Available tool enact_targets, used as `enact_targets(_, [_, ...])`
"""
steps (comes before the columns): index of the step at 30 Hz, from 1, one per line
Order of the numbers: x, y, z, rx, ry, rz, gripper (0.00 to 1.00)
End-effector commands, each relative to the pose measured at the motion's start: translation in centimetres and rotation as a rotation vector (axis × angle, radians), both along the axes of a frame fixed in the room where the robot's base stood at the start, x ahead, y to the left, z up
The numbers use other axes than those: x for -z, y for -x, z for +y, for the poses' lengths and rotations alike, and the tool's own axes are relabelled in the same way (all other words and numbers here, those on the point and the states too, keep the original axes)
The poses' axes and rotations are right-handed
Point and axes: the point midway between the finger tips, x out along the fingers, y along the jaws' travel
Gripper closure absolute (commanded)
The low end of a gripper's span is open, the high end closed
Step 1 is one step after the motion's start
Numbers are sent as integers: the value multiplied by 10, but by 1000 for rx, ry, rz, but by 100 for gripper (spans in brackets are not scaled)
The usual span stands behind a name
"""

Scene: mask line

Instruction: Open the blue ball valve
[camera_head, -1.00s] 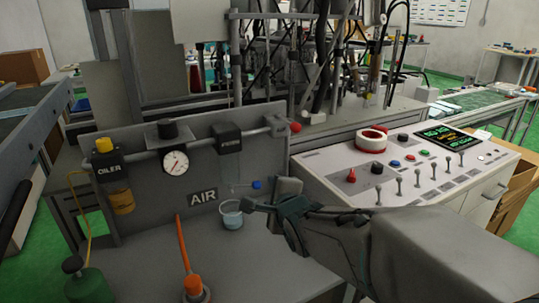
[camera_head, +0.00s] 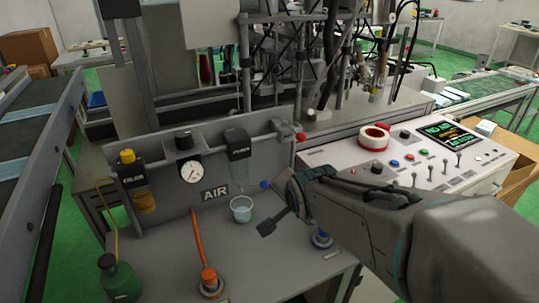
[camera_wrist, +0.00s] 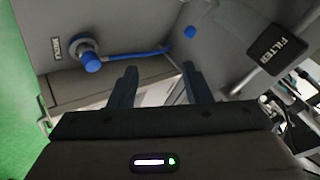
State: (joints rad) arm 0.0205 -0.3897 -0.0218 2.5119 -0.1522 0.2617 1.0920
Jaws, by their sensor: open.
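The blue ball valve (camera_head: 322,238) is on the grey bench, just below my gripper in the head view. In the wrist view its blue knob-like body (camera_wrist: 91,60) is at the upper left, and its thin blue lever (camera_wrist: 145,52) runs right from it, beyond my fingertips. My gripper (camera_head: 276,203) hides most of the lever in the head view. My gripper is open and empty, with its two fingers (camera_wrist: 160,70) apart and pointing towards the lever. I cannot tell how far the fingertips are from it.
An orange-levered valve (camera_head: 205,265) stands to the left. A cup (camera_head: 241,208), a filter (camera_head: 238,145) and its small blue knob (camera_wrist: 190,32) are close to my gripper. A control panel (camera_head: 335,160) is to the right. A green bottle (camera_head: 118,278) is at the front left.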

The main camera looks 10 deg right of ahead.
Motion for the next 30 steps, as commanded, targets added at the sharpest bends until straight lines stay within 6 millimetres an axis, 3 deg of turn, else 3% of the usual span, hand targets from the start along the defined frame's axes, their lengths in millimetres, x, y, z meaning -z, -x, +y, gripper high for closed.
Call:
enact_targets(1, [-11,4,1,-28,25,22,56])
enact_targets(30, [-88,99,19,-753,395,454,56])
